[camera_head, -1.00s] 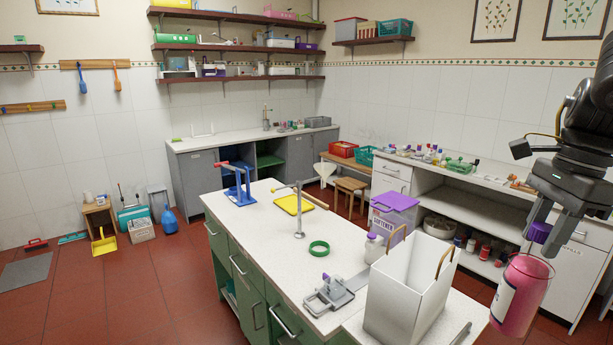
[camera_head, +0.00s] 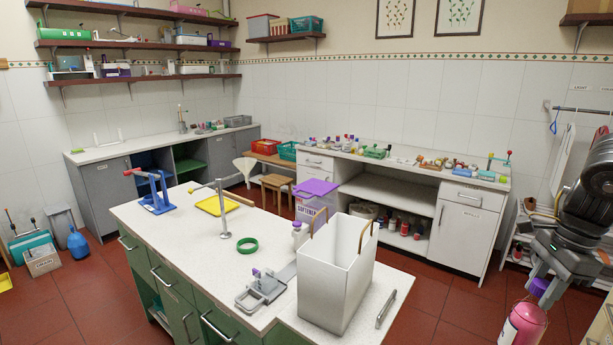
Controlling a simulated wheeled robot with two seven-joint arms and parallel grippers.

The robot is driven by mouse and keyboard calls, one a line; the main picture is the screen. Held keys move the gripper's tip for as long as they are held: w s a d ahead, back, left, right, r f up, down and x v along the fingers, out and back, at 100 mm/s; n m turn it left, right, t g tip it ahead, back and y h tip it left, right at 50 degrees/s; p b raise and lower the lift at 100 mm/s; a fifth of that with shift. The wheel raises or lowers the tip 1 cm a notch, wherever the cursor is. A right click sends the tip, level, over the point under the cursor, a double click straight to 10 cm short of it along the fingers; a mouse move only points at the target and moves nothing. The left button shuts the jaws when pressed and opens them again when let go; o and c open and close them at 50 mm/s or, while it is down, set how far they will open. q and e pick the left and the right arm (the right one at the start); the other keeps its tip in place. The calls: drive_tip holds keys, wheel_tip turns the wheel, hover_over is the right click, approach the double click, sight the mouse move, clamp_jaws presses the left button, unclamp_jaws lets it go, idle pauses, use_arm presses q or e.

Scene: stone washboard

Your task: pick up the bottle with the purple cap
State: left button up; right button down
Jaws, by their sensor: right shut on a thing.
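A pink bottle (camera_head: 523,327) with a purple cap (camera_head: 539,287) hangs at the lower right of the head view. My right gripper (camera_head: 541,280) is shut on the bottle at its purple cap and holds it in the air, to the right of the island worktop. The bottle's lower end is cut off by the picture's bottom edge. My left gripper is not in view.
The island worktop (camera_head: 184,238) carries a white open box (camera_head: 335,285), a green ring (camera_head: 248,245), a grey clamp device (camera_head: 262,290) and a yellow tray (camera_head: 215,205). A white counter (camera_head: 468,215) with many small items stands behind. Red floor (camera_head: 452,295) is open between them.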

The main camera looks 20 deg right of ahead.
sight(543, 332)
drive_tip(key=s+f, duration=0.1)
drive_tip(key=f, duration=0.2)
drive_tip(key=s+f+b, duration=0.1)
drive_tip(key=f, duration=0.1)
drive_tip(key=s+f, duration=0.1)
drive_tip(key=f, duration=0.2)
drive_tip(key=shift+s+a+f+b, duration=0.1)
drive_tip(key=shift+f+b, duration=0.2)
drive_tip(key=shift+f, duration=0.05)
drive_tip(key=a+f+n+b, duration=0.2)
drive_tip(key=a+f+b, duration=0.1)
drive_tip(key=a+f, duration=0.65)
drive_tip(key=a+f+n+b, duration=0.1)
drive_tip(key=a+f+b, duration=0.35)
drive_tip(key=f, duration=0.75)
drive_tip(key=w+a+f+n+g+b, duration=0.1)
drive_tip(key=w+a+f+n+b, duration=0.15)
drive_tip(key=a, duration=0.55)
drive_tip(key=w+a+f+n+b, duration=0.1)
drive_tip(key=w+a+f+n, duration=0.25)
drive_tip(key=a, duration=0.45)
drive_tip(key=w+a+r+n+g+b, duration=0.1)
drive_tip(key=w+a+r+n+b, duration=0.3)
drive_tip(key=w, duration=0.4)
wheel_tip(543, 332, up, 2)
drive_tip(key=shift+a+r+b, duration=0.25)
drive_tip(key=shift+a+b, duration=0.25)
drive_tip(key=shift+a, duration=0.3)
